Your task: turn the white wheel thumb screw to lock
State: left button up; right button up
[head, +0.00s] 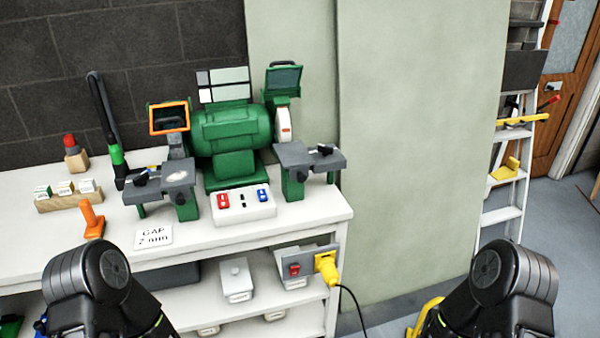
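A green bench grinder (232,135) stands on the white workbench (300,222) against the wall. Its right side has a pale white wheel (284,124) under a raised green-framed shield. In front of that wheel is a grey tool rest (308,158) with a dark knob (325,149) on top, likely the thumb screw. Whether it is locked is too small to tell. The left tool rest (165,178) also has a dark knob (140,180). Only dark links of my arms show at the bottom left and right; both grippers are out of view, apart from the grinder.
A switch box (243,204) with red and blue switches sits before the grinder. A "GAP 2 mm" card (154,236), an orange stand (92,220) and a wooden block (68,199) with small boxes are left. A yellow plug (327,267) juts from the bench front. A ladder (508,185) stands right.

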aim_at(325, 150)
jog(key=i+l+z, duration=0.2)
jog(key=i+l, duration=0.2)
jog(key=i+l+z, duration=0.25)
jog(key=i, duration=0.25)
jog(key=i+l+z, duration=0.2)
jog(key=i, duration=0.3)
